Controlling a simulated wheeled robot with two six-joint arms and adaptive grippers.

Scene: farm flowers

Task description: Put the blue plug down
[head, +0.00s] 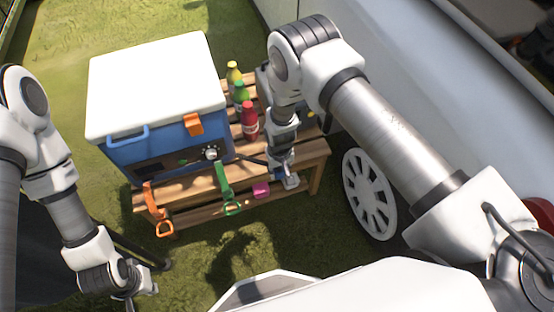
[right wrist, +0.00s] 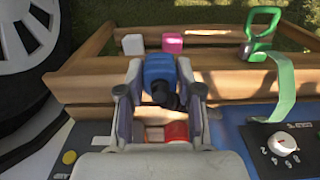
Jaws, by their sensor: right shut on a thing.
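The blue plug (right wrist: 158,68) sits between the fingers of my right gripper (right wrist: 161,92), which is shut on it, in the right wrist view. A dark round part shows on the plug's lower side. My right gripper (head: 284,170) is over the right part of the wooden bench (head: 318,150) in the head view, beside the blue cooler. I cannot tell if the plug touches the bench. My left gripper (head: 138,287) hangs over the grass at lower left, away from the bench; its fingers are too unclear to judge.
A pink block (right wrist: 172,42) and a white block (right wrist: 132,45) stand at the bench edge. A green strap (head: 226,185) and an orange strap (head: 154,204) hang nearby. The cooler (head: 158,85) and several bottles (head: 249,120) stand on the bench. A vehicle wheel (head: 370,193) is close right.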

